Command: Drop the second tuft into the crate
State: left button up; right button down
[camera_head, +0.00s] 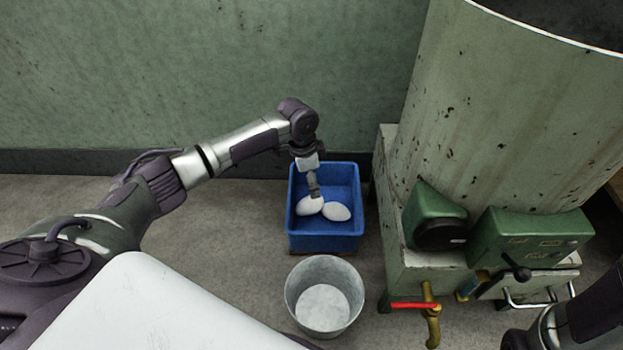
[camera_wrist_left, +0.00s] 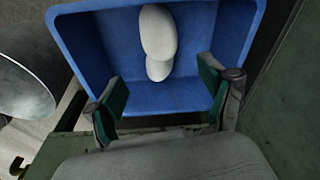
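The blue crate (camera_head: 325,243) stands on the floor in the head view and fills the upper part of the left wrist view (camera_wrist_left: 90,45). Two smooth white tufts lie in it side by side: one tuft (camera_head: 308,207) on the left, the other tuft (camera_head: 338,212) on the right. In the left wrist view a larger white tuft (camera_wrist_left: 157,32) partly overlaps a second one (camera_wrist_left: 158,70). My left gripper (camera_head: 314,191) points down over the crate; in the left wrist view its green-padded fingers (camera_wrist_left: 160,92) are spread with nothing between them. My right gripper is out of view.
A grey metal bucket (camera_head: 325,268) stands just in front of the crate. A large green drum (camera_head: 500,120) on a pale base (camera_head: 420,270) with a red-handled tap (camera_head: 428,306) stands to the right. A green wall (camera_head: 150,70) is behind; floor left of the crate is clear.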

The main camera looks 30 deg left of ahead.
pick_arm(q)
jog(key=shift+r, duration=0.1)
notch_tip(320, 180, up, 12)
jog(key=s+a, duration=0.1)
jog(key=shift+a, duration=0.2)
dwell(0.3)
jog(key=shift+s+f, duration=0.1)
jog(key=shift+f, duration=0.1)
dwell(0.5)
